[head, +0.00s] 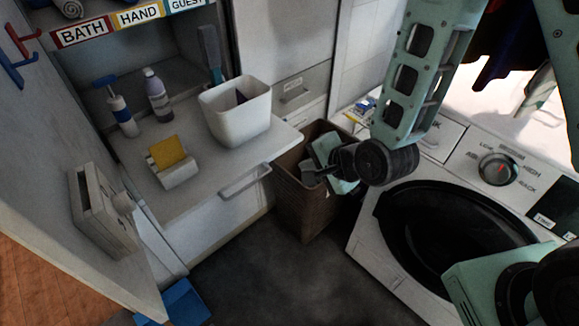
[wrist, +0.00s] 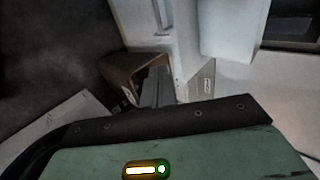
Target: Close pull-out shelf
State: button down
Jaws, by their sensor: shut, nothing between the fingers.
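The white pull-out shelf (head: 215,178) is extended out of the cabinet in the head view, with a bar handle (head: 245,181) on its front. The shelf also shows in the wrist view (wrist: 178,45), with the white bin on it. My gripper (head: 310,172) is shut and empty, to the right of the handle and apart from it, in front of the brown laundry basket (head: 300,205). In the wrist view the fingers (wrist: 156,90) are partly hidden behind the gripper body.
On the shelf stand a white bin (head: 238,115) and a holder with a yellow sponge (head: 167,152). Two bottles (head: 157,97) stand further back. The washing machine (head: 370,235) is at the right. Dark floor (head: 265,275) lies clear in front; a blue object (head: 185,303) is at lower left.

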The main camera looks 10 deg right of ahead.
aim_at(269, 160)
jog(key=shift+w+a+r+p+x, duration=0.25)
jog(key=shift+r+x, duration=0.1)
jog(key=shift+x, duration=1.75)
jog(key=shift+w+a+r+p+x, duration=0.15)
jog(key=shift+w+r+p+x, duration=0.15)
jog(key=shift+x, duration=1.8)
jog(key=shift+w+a+r+p+x, duration=0.1)
jog(key=shift+w+a+r+x, duration=0.25)
jog(key=shift+x, duration=1.75)
jog(key=shift+s+d, duration=0.15)
